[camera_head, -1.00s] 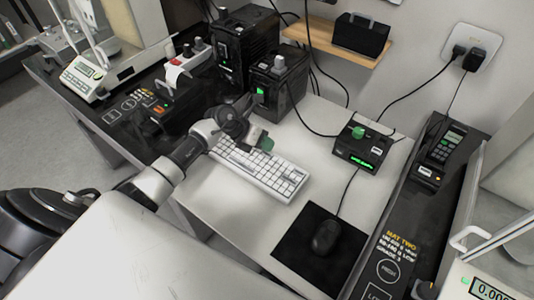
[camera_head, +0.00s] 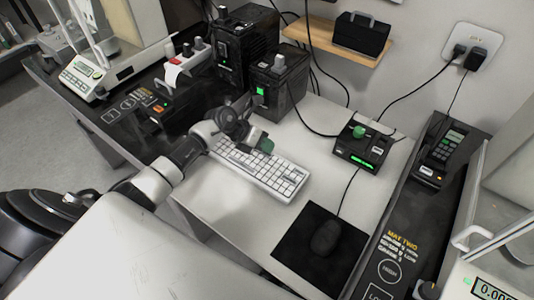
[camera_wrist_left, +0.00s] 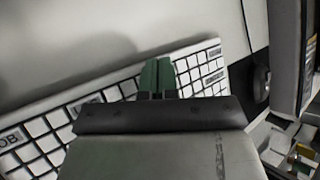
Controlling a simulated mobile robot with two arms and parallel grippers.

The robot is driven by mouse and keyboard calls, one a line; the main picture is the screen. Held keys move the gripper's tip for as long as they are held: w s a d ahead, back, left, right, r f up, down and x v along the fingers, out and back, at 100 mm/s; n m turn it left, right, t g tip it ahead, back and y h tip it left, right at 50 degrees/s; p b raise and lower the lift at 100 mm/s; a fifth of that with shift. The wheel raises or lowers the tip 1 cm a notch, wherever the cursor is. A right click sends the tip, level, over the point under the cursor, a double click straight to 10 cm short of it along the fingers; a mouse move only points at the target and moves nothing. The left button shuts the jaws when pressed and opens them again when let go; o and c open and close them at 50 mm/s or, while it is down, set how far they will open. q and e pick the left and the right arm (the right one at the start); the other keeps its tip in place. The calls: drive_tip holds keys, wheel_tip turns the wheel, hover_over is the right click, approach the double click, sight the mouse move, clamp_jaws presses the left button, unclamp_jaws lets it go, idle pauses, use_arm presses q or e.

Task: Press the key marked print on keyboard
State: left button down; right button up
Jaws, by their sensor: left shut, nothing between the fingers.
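The white keyboard (camera_head: 272,174) lies on the light desk. It also shows in the left wrist view (camera_wrist_left: 113,90), partly hidden by my gripper. Some wider keys there carry dark lettering, one at the left end reading like "OB" (camera_wrist_left: 9,139). I cannot make out a key marked print. My left gripper (camera_head: 265,146) is over the far edge of the keyboard. Its green fingertips (camera_wrist_left: 157,75) are together and empty. I cannot tell whether they touch the keys. My right gripper is not in view.
A black mouse (camera_head: 325,238) lies on a dark mat (camera_head: 291,250) right of the keyboard. A black box with a green knob (camera_head: 362,150) stands at the back right. Black devices (camera_head: 277,83) stand behind my gripper. The desk front of the keyboard is bare.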

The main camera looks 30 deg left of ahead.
use_arm(q)
drive_tip(key=shift+f+b, duration=0.35)
drive_tip(key=shift+f, duration=0.05)
idle(0.4)
drive_tip(key=shift+r+p, duration=0.7)
drive_tip(key=shift+r, duration=0.1)
wheel_tip(320, 180, up, 5)
drive_tip(key=p, duration=0.4)
drive_tip(key=shift+r, duration=0.1)
idle(0.4)
idle(0.5)
